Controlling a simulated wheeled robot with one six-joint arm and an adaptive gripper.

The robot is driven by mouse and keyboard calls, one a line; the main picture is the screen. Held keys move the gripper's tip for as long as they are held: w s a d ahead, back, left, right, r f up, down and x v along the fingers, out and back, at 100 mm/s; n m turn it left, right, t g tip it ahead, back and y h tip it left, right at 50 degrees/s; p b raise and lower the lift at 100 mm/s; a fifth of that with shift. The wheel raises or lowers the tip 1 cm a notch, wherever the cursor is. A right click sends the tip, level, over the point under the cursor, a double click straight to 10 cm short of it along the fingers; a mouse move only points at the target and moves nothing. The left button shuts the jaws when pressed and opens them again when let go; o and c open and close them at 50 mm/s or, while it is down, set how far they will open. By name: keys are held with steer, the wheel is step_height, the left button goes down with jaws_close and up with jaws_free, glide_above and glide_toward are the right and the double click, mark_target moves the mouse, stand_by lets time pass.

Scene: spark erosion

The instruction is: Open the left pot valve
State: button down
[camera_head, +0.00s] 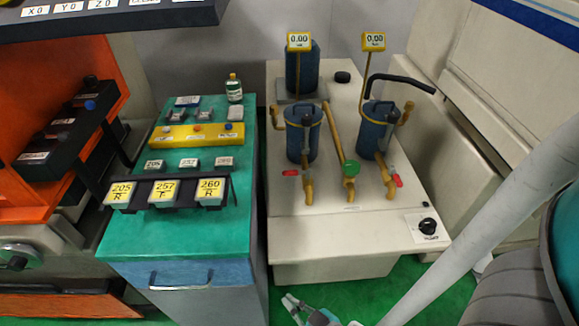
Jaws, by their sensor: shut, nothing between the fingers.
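The left pot (300,143) is a blue cylinder standing on a beige cabinet, with brass pipe running down its front. A small red valve handle (291,173) sits at the lower left of that pipe and lies roughly level, pointing left. The right pot (371,139) is similar, and its red handle (398,180) hangs down to the right. A green round knob (350,168) sits on the pipe between them. My gripper (290,302) is at the bottom edge, low in front of the cabinet, shut and well apart from the valves; part of it is cut off.
The beige cabinet (310,232) has a black dial (428,226) at its front right. A green-topped cart (130,225) with labelled holders stands left. Yellow gauges (299,41) read 0.00. A black hose (405,82) curves behind the right pot. Green floor shows in front.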

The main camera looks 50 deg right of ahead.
steer(key=w+d+m+g+h, duration=0.1)
steer(key=w+d, duration=0.3)
steer(key=w, duration=0.1)
steer(key=w+d+m+g+h, duration=0.1)
steer(key=w+d, duration=0.4)
steer(key=w, duration=0.1)
steer(key=w+d+m+g+h, duration=0.1)
steer(key=w+d, duration=0.4)
steer(key=shift+w+d+f+m, duration=0.1)
steer(key=shift+w+d+m, duration=0.05)
steer(key=shift+w+m, duration=0.2)
steer(key=w+d+r+m+g+h, duration=0.1)
steer(key=w+d+r, duration=0.15)
steer(key=d, duration=0.25)
steer(key=w+d+r+m+g, duration=0.1)
steer(key=w+d+r, duration=0.1)
steer(key=w+d, duration=0.15)
step_height(320, 180, up, 7)
steer(key=m+g+h, duration=0.1)
steer(key=m+g, duration=0.1)
glide_above(297, 174)
steer(key=a, duration=0.3)
steer(key=shift+w+a+f, duration=0.1)
steer(key=shift+w, duration=0.15)
